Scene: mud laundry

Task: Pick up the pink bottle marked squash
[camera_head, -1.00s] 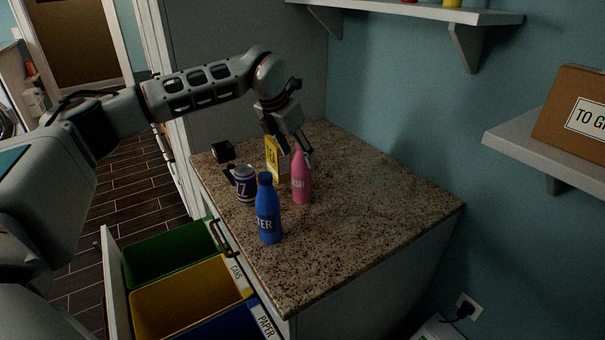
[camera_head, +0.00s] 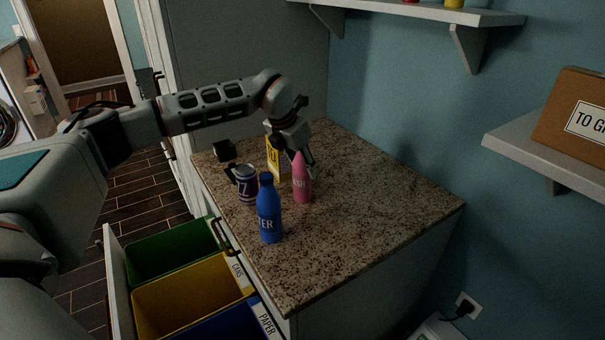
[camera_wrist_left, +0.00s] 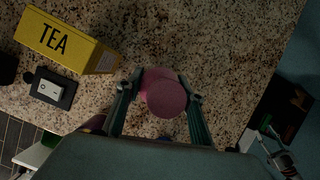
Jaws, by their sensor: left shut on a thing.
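The pink bottle (camera_head: 302,184), lettered "SH" where it shows, stands upright on the speckled counter (camera_head: 370,215). My left gripper (camera_head: 303,161) is at the bottle's upper part, with its fingers on either side. In the left wrist view the pink bottle (camera_wrist_left: 165,95) shows from above, between the two fingers of my left gripper (camera_wrist_left: 160,98). The gripper is shut on it. The bottle's base appears to rest on the counter.
A yellow tea box (camera_head: 273,160) is just behind. Green (camera_head: 170,252) and yellow (camera_head: 190,295) bins sit in an open drawer. The counter's right side is clear.

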